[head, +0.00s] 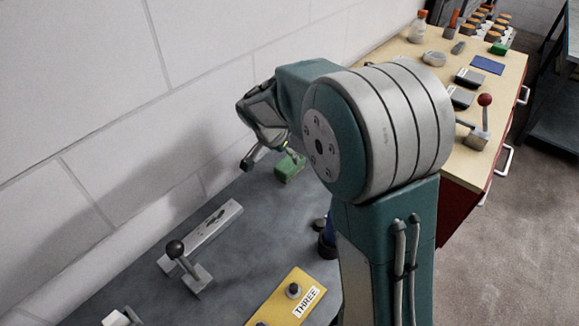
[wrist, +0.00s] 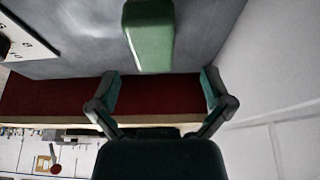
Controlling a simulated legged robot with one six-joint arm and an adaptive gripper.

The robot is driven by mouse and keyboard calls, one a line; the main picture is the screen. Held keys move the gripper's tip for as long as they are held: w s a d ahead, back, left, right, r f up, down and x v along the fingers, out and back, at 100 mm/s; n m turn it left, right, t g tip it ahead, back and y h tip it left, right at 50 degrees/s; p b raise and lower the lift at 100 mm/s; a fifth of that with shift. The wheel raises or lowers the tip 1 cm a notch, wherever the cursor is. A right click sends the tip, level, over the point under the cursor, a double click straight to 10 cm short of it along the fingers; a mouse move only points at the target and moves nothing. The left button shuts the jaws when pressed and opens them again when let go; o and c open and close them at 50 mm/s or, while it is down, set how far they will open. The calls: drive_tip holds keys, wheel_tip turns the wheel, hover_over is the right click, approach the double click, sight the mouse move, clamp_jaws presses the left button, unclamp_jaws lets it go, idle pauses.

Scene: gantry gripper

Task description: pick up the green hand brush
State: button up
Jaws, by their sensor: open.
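The green hand brush (head: 288,169) lies on the grey bench top near the wall, partly hidden behind my arm in the head view. In the wrist view, a green block-shaped part of the brush (wrist: 150,38) shows at the top centre and is cut off by the frame edge. My gripper (head: 266,154) is close to the brush in the head view. In the wrist view my gripper (wrist: 160,80) has its two fingers spread wide, with nothing between them. The brush appears beyond the fingertips, apart from them.
A lever with a black knob (head: 176,249) and a yellow box labelled THREE (head: 293,296) stand on the grey bench. The white wall (head: 90,90) runs close beside my gripper. A wooden-topped bench (head: 510,75) with several items, including a red-knobbed lever (head: 484,101), is at right.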

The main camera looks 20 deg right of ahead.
sight(289, 161)
drive_tip(key=x, duration=0.6)
drive_tip(key=shift+s+d, duration=0.1)
drive_tip(key=shift+s, duration=0.2)
drive_tip(key=c, duration=1.2)
